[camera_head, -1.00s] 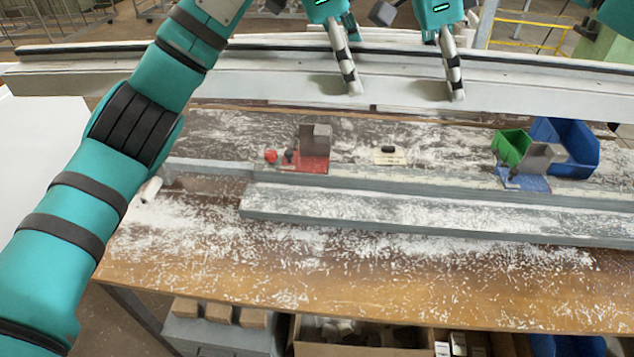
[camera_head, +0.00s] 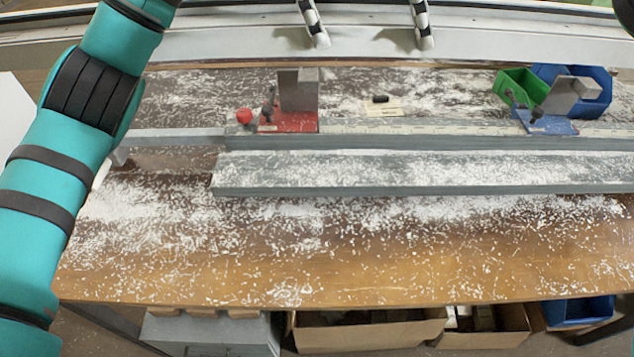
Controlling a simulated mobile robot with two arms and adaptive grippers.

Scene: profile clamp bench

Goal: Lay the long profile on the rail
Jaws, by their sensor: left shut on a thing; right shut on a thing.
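The long pale profile (camera_head: 200,47) spans the whole top of the picture, beyond the clamps, and both its ends run out of view. My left gripper (camera_head: 317,38) is shut on it, with only a striped finger in view against its front face. My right gripper (camera_head: 424,38) is shut on it further right, also with only a finger showing. The grey rail (camera_head: 400,143) lies lengthwise on the bench, nearer me than the profile. A red-based clamp (camera_head: 290,122) stands on its left part and a blue-based clamp (camera_head: 548,125) on its right part.
A grey beam (camera_head: 400,184) lies in front of the rail, dusted with white chips. A red knob (camera_head: 244,116) is left of the red clamp. Green (camera_head: 520,84) and blue (camera_head: 600,78) bins stand behind the blue clamp. The wooden bench front (camera_head: 350,270) holds only chips.

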